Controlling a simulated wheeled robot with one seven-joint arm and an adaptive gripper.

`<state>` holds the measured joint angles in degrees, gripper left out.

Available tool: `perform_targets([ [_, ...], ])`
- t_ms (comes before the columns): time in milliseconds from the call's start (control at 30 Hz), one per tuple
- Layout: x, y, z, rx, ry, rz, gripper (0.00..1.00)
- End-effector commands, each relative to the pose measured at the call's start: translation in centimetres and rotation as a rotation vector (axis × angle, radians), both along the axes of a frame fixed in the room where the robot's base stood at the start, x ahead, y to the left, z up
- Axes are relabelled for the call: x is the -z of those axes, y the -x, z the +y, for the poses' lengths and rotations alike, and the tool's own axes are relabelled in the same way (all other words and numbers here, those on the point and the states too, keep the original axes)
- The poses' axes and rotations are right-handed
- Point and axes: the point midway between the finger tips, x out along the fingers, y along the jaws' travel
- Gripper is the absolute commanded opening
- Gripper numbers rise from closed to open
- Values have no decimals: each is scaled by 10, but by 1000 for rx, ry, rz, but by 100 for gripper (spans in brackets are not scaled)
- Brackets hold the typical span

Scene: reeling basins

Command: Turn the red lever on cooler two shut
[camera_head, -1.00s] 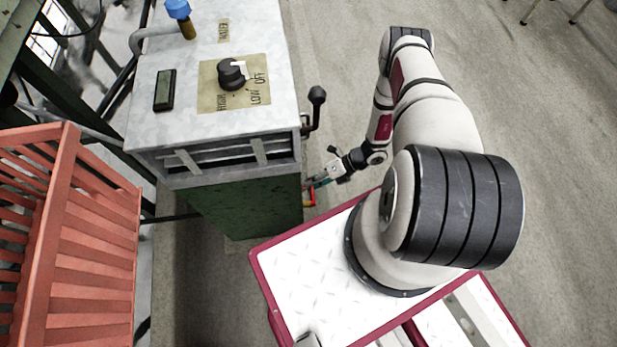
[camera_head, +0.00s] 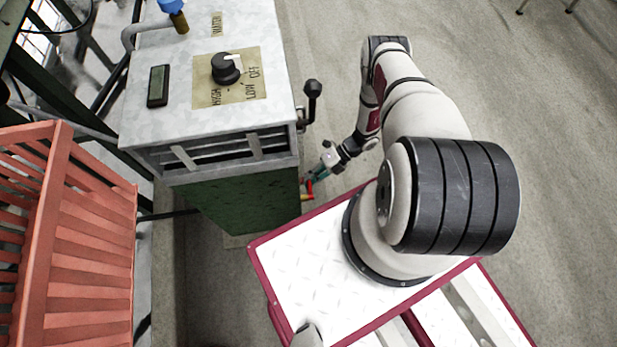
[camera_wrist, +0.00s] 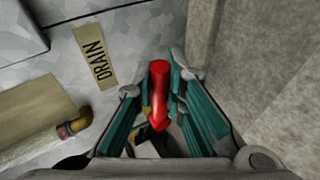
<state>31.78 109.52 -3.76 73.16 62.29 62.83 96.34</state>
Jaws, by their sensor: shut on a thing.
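The cooler is a cabinet with a grey top (camera_head: 205,115) and a dark green lower body (camera_head: 245,205), at the left of the head view. A small red lever (camera_head: 309,187) is low on its right side, beside a yellow pipe piece (camera_head: 307,197). In the wrist view the red lever (camera_wrist: 160,85) lies between the teal finger pads, near a "DRAIN" label (camera_wrist: 95,56). My gripper (camera_head: 317,175) is shut on the lever; it also shows in the wrist view (camera_wrist: 160,95). The exact contact of the pads is partly hidden.
A black-knobbed handle (camera_head: 312,90) sticks out above my gripper on the cooler's side. A black dial (camera_head: 226,68) is on top. A red slatted crate (camera_head: 85,230) stands at the left. Open floor (camera_head: 540,110) lies to the right.

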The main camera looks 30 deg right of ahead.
Motion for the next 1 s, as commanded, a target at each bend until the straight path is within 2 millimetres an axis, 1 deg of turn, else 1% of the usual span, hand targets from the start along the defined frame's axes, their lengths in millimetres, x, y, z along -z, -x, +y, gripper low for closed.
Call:
perform_targets([
  [100,1,0,-1,1,3,1,0],
  [133,1,0,-1,1,3,1,16],
  [167,1,0,-1,1,3,1,23],
  [200,1,0,-1,1,3,1,32],
  [500,0,0,-1,1,1,0,33],
  [633,-3,-1,-7,1,2,-2,33],
  [767,-12,0,-24,2,4,-2,33],
  [1000,-36,0,-67,3,4,-2,33],
])
